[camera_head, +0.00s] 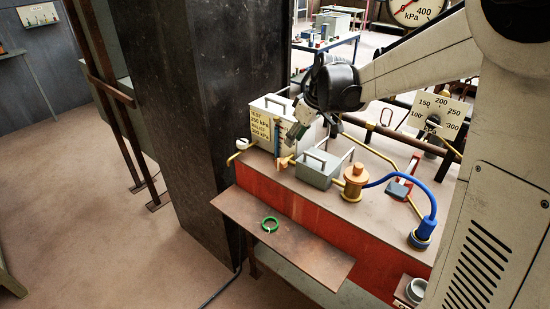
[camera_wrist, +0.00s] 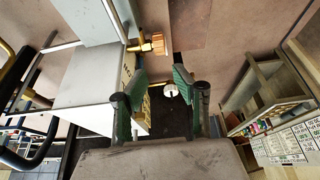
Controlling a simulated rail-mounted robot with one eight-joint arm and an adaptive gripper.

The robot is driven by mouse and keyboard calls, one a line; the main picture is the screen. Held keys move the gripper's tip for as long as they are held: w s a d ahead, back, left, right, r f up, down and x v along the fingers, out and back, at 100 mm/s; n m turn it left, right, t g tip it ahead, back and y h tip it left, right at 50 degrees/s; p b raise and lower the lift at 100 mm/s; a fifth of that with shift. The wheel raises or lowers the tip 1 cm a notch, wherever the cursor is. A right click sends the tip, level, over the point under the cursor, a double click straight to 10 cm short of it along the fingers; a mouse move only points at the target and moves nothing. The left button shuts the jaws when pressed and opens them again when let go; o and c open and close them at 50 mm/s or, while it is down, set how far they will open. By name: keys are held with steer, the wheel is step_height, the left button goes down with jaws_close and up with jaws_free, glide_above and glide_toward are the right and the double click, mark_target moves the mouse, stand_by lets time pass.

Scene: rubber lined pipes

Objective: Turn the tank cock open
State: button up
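The tank (camera_head: 262,122) is a pale box with a handle on top and pressure lettering on its front. An orange-brown cock (camera_head: 284,162) sticks out low near its front right corner; it also shows in the wrist view (camera_wrist: 154,44) on a brass stem beside the tank (camera_wrist: 85,88). My gripper (camera_head: 298,131) is above the cock, close to the tank's front right edge. In the wrist view my gripper (camera_wrist: 160,88) has its two green-padded fingers wide apart with nothing held. The cock lies beyond the fingertips, outside the gap. Whether a finger touches the tank is unclear.
A grey box with a handle (camera_head: 322,167), a brass fitting (camera_head: 355,181) and a blue hose (camera_head: 418,184) stand to the right. A green ring (camera_head: 269,224) lies on the front shelf (camera_head: 310,250). A dark pillar (camera_head: 195,130) rises left of the bench.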

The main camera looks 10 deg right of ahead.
mark_target(282, 161)
steer(key=x, duration=1.2)
steer(key=shift+f, duration=0.25)
jaws_close()
